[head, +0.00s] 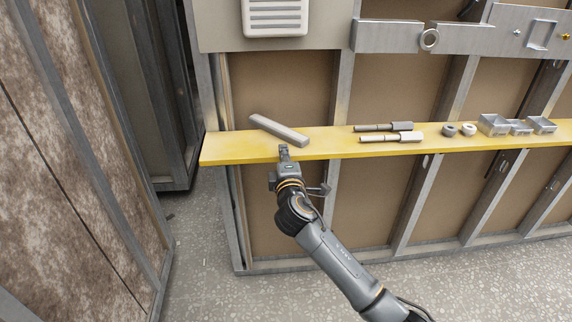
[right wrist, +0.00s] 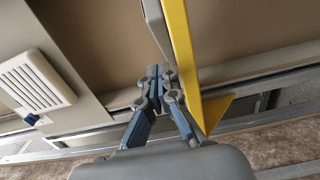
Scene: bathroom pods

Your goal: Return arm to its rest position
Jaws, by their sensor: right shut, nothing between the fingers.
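My right gripper (head: 284,149) is at the front edge of the yellow shelf (head: 340,150), near its left end. In the right wrist view its fingers (right wrist: 160,75) are together with nothing between them. A grey bar (head: 279,130) lies slantwise on the shelf just beyond the fingertips. In the right wrist view the bar (right wrist: 157,25) and the shelf's yellow edge (right wrist: 181,45) show close past the fingers, apart from the grip. My right arm reaches up from the lower right of the head view. My left gripper is not in view.
Farther right on the shelf lie two rod-shaped tools (head: 390,138), small round fittings (head: 467,129) and metal boxes (head: 494,124). A white vent (head: 275,17) is on the panel above. Metal studs stand behind the shelf. A brown panel (head: 70,130) stands at left. The floor in front is clear.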

